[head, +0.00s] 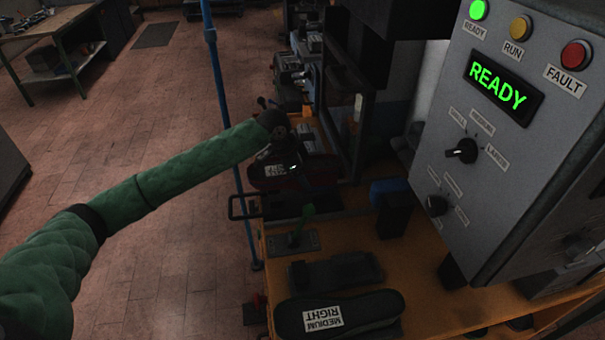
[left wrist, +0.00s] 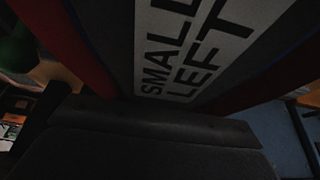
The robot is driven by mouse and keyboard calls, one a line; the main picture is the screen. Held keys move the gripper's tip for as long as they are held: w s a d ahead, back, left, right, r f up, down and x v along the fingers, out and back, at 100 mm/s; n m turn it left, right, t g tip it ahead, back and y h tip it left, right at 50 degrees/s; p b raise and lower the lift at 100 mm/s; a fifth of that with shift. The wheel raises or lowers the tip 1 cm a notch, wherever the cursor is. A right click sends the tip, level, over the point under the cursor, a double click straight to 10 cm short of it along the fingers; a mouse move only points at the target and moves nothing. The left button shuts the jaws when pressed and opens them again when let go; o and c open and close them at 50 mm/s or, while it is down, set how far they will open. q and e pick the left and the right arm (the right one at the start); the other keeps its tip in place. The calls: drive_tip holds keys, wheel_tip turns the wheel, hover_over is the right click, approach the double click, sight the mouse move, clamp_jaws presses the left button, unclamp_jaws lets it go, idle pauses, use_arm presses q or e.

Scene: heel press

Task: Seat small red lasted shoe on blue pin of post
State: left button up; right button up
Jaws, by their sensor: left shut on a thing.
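My left gripper (head: 288,158) is shut on the small red lasted shoe (head: 318,174), held above the far part of the orange bench. The shoe is dark red with a dark top and a white label. In the left wrist view the shoe (left wrist: 62,40) is very close, and its label reads SMALL LEFT. A blue piece (head: 388,186) tops a dark block to the right of the shoe; I cannot tell if it is the pin. A green upright piece (head: 308,211) stands on a grey plate nearer than the shoe. What lies under the shoe is mostly hidden. My right gripper is out of view.
A dark last marked MEDIUM RIGHT (head: 365,309) lies at the bench's near edge. A grey control box (head: 535,150) with a READY display overhangs the right side. A blue upright pole (head: 232,130) stands left of the bench. Dark machinery (head: 345,110) rises behind the shoe.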

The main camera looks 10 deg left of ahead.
use_arm(q)
drive_tip(key=o, duration=1)
drive_tip(key=shift+o, duration=1.4)
drive_tip(key=shift+f, duration=0.15)
drive_tip(key=shift+a+r, duration=0.15)
drive_tip(key=shift+r, duration=0.25)
drive_tip(key=shift+a+r+b, duration=0.2)
drive_tip(key=shift+r+b, duration=0.2)
drive_tip(key=shift+b, duration=0.1)
drive_tip(key=b+v, duration=0.1)
drive_tip(key=v, duration=0.3)
drive_tip(key=shift+s+a+r+b, duration=0.1)
drive_tip(key=shift+a+r+b, duration=0.05)
drive_tip(key=shift+r+b, duration=0.15)
drive_tip(key=shift+s+a+r, duration=0.1)
drive_tip(key=shift+a+r, duration=0.1)
drive_tip(key=shift+r, duration=0.5)
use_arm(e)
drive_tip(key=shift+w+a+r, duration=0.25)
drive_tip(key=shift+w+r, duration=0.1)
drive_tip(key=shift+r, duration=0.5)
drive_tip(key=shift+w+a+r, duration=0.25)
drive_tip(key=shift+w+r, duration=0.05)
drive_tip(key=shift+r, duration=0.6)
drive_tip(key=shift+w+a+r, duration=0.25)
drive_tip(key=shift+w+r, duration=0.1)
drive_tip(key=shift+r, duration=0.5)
